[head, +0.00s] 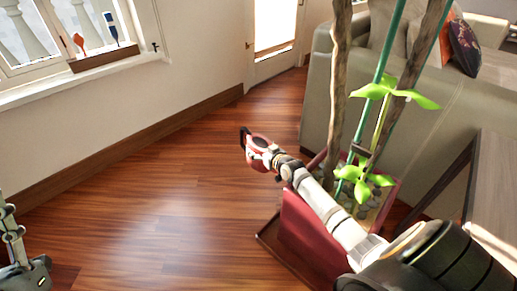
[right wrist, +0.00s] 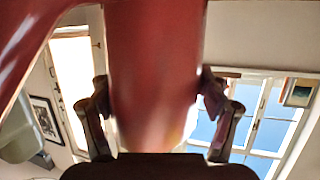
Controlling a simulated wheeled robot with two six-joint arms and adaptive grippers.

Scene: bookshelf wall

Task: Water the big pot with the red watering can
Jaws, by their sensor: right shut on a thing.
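The big pot (head: 300,235) is a square dark red planter on the floor at lower centre right. It holds pebbles and tall stems with bright green leaves. My right arm reaches across in front of the pot, hiding part of it. My right gripper (head: 284,166) is beyond and left of the pot, shut on the red watering can (head: 258,153). The can is off the floor, with a dark part at its far left. In the right wrist view the can's red body (right wrist: 155,65) is between both fingers (right wrist: 155,100). Part of my left arm shows at lower left; its fingers do not.
A sofa (head: 420,125) stands behind the plant, with cushions at upper right. A table (head: 495,190) is at the right edge. A window (head: 85,40) with a planter box is at upper left. The wooden floor (head: 150,200) is clear left of the pot.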

